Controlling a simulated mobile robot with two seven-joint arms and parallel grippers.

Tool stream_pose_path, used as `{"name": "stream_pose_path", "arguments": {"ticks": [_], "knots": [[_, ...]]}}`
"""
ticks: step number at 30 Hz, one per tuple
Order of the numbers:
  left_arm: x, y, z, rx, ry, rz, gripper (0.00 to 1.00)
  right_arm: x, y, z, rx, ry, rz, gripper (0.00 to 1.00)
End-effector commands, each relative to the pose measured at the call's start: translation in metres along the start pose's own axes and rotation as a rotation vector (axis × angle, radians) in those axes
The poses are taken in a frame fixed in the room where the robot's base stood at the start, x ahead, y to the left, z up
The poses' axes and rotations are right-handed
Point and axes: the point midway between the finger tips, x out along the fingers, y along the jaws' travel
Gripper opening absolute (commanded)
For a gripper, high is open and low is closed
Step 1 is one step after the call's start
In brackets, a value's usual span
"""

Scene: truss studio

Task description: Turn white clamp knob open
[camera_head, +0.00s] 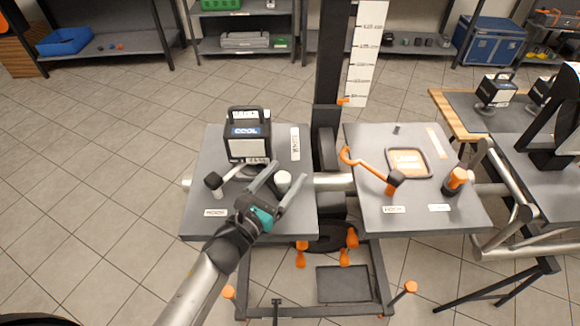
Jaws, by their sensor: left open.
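A white round knob (283,179) stands at the right part of the left grey table (230,222), below the black lamp (247,134). My left gripper (288,171) is open, its two grey fingers reaching up the picture on either side of the knob. I cannot tell whether either finger touches it. The clamp body near the knob is partly hidden by the gripper and the lamp's base. My right gripper is out of view.
A black-capped knob on a white stem (214,183) stands left of the lamp. The right grey table (420,215) holds an orange hook-shaped handle (364,165), an orange-framed tray (408,162) and an orange knob (457,179). A dark upright post (331,60) rises between the tables.

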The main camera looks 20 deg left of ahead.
Motion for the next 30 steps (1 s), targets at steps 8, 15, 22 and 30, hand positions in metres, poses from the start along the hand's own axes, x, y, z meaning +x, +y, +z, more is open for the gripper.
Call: {"name": "stream_pose_path", "arguments": {"ticks": [8, 15, 22, 30], "knots": [[0.024, 0.000, 0.000, -0.003, 0.000, 0.000, 0.77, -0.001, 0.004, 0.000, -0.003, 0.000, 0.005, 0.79], [0.027, 0.000, 0.000, -0.002, 0.000, 0.000, 0.77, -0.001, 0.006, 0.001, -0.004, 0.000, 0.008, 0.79], [0.027, 0.000, 0.000, -0.002, 0.000, 0.000, 0.63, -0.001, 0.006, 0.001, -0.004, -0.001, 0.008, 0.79], [0.026, 0.000, 0.000, -0.002, 0.000, 0.000, 0.33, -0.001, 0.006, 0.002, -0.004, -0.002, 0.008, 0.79]]}}
